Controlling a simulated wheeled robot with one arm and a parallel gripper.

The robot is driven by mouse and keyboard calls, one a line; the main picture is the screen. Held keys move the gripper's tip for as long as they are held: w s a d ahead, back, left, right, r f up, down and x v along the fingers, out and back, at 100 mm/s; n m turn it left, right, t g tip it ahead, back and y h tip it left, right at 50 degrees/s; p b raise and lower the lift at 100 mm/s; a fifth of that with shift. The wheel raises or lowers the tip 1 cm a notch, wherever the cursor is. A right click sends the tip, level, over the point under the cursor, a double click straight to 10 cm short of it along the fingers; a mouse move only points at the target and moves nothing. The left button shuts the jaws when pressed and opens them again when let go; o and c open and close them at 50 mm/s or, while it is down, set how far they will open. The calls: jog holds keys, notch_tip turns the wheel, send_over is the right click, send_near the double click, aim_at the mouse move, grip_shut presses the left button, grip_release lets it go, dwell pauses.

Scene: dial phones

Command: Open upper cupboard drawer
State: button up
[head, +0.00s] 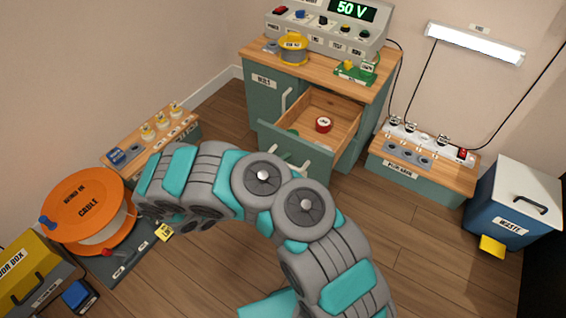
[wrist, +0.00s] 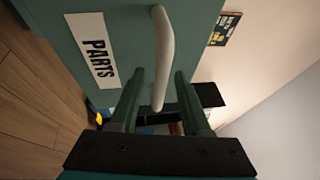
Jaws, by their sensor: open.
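The green cupboard (head: 276,105) with a wooden top stands at the back centre in the head view. Its upper drawer (head: 311,122) is pulled out and shows a wooden inside. In the wrist view, my gripper (wrist: 159,74) is open, with its two fingers on either side of a white bar handle (wrist: 163,45). The handle is on a green front (wrist: 128,22) with a PARTS label (wrist: 90,48). I cannot tell whether the fingers touch the handle. The head view does not show my gripper; my arm bends away to the left there.
A red roll (head: 323,125) lies in the open drawer. A low bench with sockets (head: 424,173) and a blue waste bin (head: 512,207) stand right. An orange cable reel (head: 84,205) and a bench with yellow-topped items (head: 150,143) are left. Floor at right front is clear.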

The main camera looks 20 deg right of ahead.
jog(key=v, duration=0.8)
jog(key=shift+d, duration=0.1)
dwell(0.3)
